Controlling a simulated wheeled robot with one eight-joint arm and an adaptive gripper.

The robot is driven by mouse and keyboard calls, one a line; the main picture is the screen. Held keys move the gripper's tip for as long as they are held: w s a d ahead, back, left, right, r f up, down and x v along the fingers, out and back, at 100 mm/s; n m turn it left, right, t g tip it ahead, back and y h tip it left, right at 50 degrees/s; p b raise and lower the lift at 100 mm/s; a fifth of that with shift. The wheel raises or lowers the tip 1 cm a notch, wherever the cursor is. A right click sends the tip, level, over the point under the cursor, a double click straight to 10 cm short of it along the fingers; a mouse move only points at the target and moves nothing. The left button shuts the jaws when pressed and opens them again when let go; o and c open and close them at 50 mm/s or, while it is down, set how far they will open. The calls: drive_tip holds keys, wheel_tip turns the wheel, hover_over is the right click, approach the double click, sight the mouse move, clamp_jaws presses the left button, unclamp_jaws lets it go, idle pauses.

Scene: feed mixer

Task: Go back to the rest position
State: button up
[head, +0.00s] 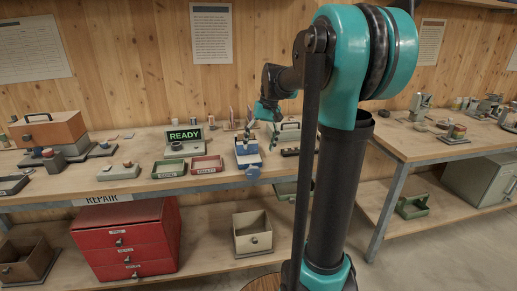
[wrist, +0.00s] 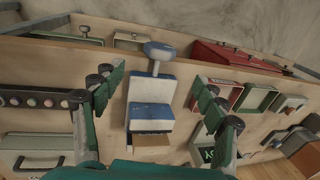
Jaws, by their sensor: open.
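My gripper (head: 258,118) is raised over the workbench (head: 135,182), above and close to a blue and white device with a round knob (head: 248,152). In the wrist view my gripper (wrist: 160,92) shows its two dark green fingers spread wide apart, with nothing held between them. The blue and white device (wrist: 152,104) shows in the gap between the fingers, lower down on the bench. From these views I cannot tell the exact height of the fingers above it.
A lit READY display (head: 185,135) and green (head: 169,169) and red (head: 207,165) trays stand left of the device. A red drawer cabinet (head: 125,238) and an open drawer box (head: 252,234) sit on the lower shelf. A second bench (head: 440,145) stands at right.

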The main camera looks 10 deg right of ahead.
drive_tip(key=s+d+f+t+h, duration=0.1)
drive_tip(key=s+f+t, duration=0.3)
drive_tip(key=s+f, duration=1.5)
drive_tip(key=s+h, duration=0.1)
drive_tip(key=s, duration=0.2)
drive_tip(key=shift+d, duration=0.4)
